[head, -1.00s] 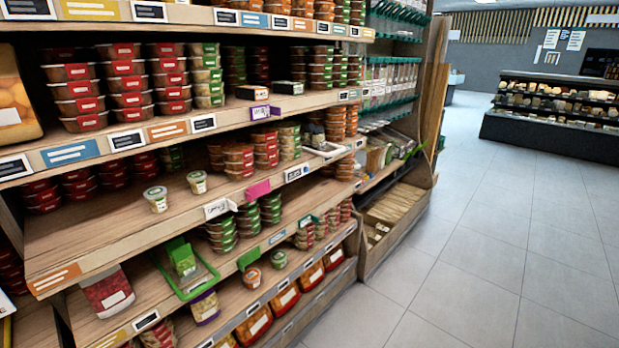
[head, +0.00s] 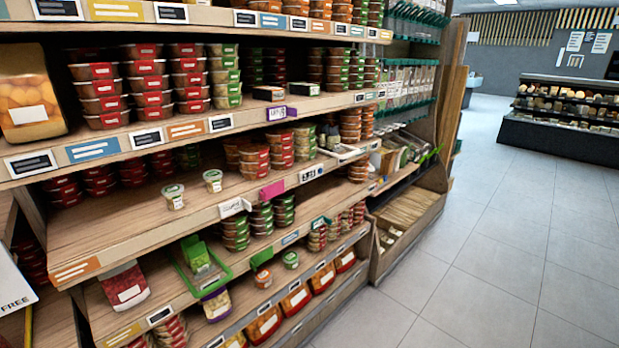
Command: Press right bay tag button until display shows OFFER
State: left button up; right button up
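Several tags line the shelf edges. A purple tag (head: 281,112) sticks out from the upper shelf edge. On the middle shelf edge are a white tag (head: 234,207) with dark marks, a pink tag (head: 271,191) and, further right, a white tag with dark characters (head: 312,172). The writing is too small to read, and I cannot make out a button or tell which tag is the right bay's. Neither of my grippers is in view.
The wooden shelving (head: 130,233) fills the left and middle, stacked with tubs. Two small tubs (head: 173,196) stand near the middle shelf's edge. A wooden bin (head: 405,222) stands low at its far end. Tiled floor (head: 500,250) is clear on the right, before a dark display case (head: 562,138).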

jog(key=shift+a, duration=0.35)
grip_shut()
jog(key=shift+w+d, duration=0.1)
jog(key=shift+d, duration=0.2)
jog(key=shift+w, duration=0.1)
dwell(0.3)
